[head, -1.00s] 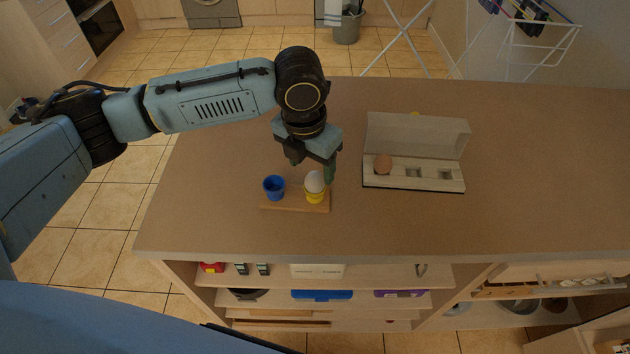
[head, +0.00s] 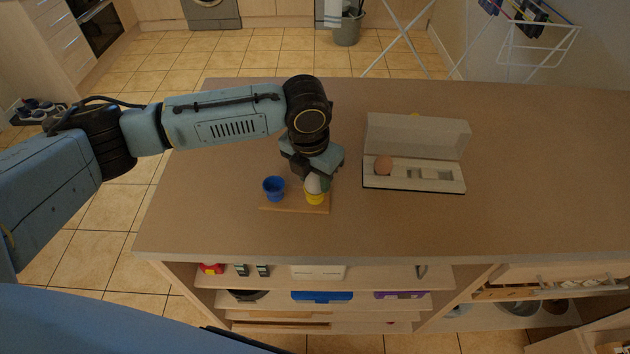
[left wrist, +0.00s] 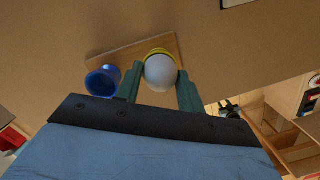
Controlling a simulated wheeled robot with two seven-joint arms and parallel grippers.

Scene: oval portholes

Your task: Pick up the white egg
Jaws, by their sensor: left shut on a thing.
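The white egg (head: 312,184) sits in the yellow egg cup (head: 315,199) on a small wooden board. My left gripper (head: 318,182) is over the cup, its fingers on either side of the egg and shut on it. In the left wrist view the egg (left wrist: 160,73) shows between the two green fingers (left wrist: 159,88), with the yellow cup (left wrist: 158,52) behind it. My right gripper is not in view.
An empty blue egg cup (head: 274,188) stands on the wooden board (head: 290,208), left of the yellow one. The counter (head: 230,230) is otherwise mostly clear.

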